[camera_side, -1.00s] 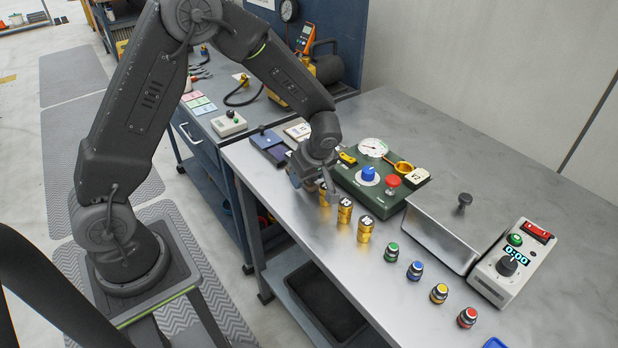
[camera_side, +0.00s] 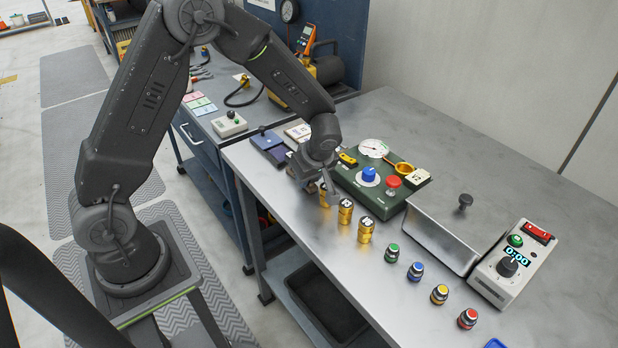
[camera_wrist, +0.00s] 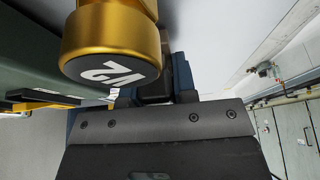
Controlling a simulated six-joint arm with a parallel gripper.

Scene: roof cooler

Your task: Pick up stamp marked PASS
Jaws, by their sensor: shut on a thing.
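No PASS marking is readable in either view, so I cannot tell which thing is the stamp. Three gold cylinders stand in a row on the metal table. My gripper (camera_side: 322,190) is down at the leftmost gold cylinder (camera_side: 325,201) and shut on it; its fingers cover part of it. In the wrist view a gold cylinder (camera_wrist: 105,38) with a black face seemingly marked V2 is close beside the gripper body; the fingertips are not clearly seen there.
Behind stands a green panel (camera_side: 352,181) with a blue knob and a red button. To the right are small green, blue, yellow and red-topped pieces (camera_side: 392,253), a metal box (camera_side: 437,240) and a timer box (camera_side: 506,281). Dark blue pads (camera_side: 266,139) lie at the left. The table's right rear is clear.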

